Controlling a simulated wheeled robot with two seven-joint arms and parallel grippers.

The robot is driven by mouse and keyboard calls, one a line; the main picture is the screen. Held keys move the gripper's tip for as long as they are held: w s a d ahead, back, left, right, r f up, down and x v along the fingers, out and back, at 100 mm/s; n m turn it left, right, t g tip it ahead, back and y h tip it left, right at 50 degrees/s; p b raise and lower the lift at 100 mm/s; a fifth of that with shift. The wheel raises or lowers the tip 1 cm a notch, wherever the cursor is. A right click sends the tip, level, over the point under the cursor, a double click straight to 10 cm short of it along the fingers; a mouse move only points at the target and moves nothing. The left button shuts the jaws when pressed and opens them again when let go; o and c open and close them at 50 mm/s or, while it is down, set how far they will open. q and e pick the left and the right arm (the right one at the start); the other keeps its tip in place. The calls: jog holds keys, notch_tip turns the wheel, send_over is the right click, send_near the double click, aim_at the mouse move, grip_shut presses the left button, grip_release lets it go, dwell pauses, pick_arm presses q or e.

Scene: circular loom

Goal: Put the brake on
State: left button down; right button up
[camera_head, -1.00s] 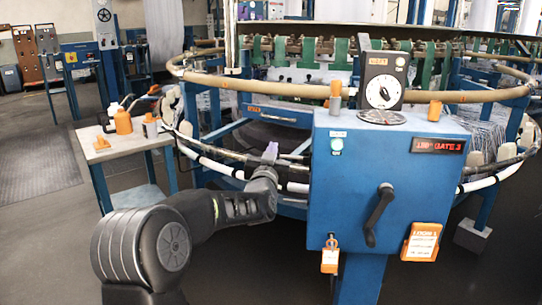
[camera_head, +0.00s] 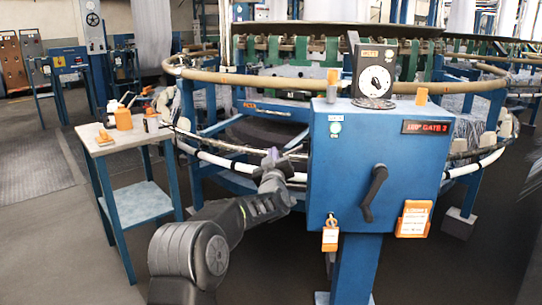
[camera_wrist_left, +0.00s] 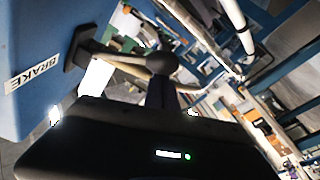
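The blue control box (camera_head: 348,190) stands in front of the ring loom. In the left wrist view, its side (camera_wrist_left: 40,30) carries a white BRAKE label (camera_wrist_left: 32,74). A dark brake lever (camera_wrist_left: 110,52) with a round knob (camera_wrist_left: 161,62) sticks out beside the label. My left gripper (camera_head: 272,158) is just left of the box in the head view. In the left wrist view its dark finger (camera_wrist_left: 160,92) reaches up to the knob and overlaps it; I cannot tell whether it touches or grips. My right gripper is not in view.
A black crank handle (camera_head: 374,192) is on the box front, with orange tags (camera_head: 414,218) below. A dial (camera_head: 374,79) stands on top. A tan ring rail (camera_head: 260,81) runs behind. A small table (camera_head: 120,140) with bottles stands at left. Open floor lies before it.

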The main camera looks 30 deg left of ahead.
pick_arm(q)
jog(key=shift+d+f, duration=0.15)
jog(key=shift+f, duration=0.2)
jog(key=shift+r, duration=0.1)
notch_tip(320, 180, up, 4)
jog(key=a+p, duration=0.2)
jog(key=p+v, duration=0.1)
jog(key=v, duration=0.9)
jog(key=shift+s, duration=0.15)
jog(key=shift+a, duration=0.15)
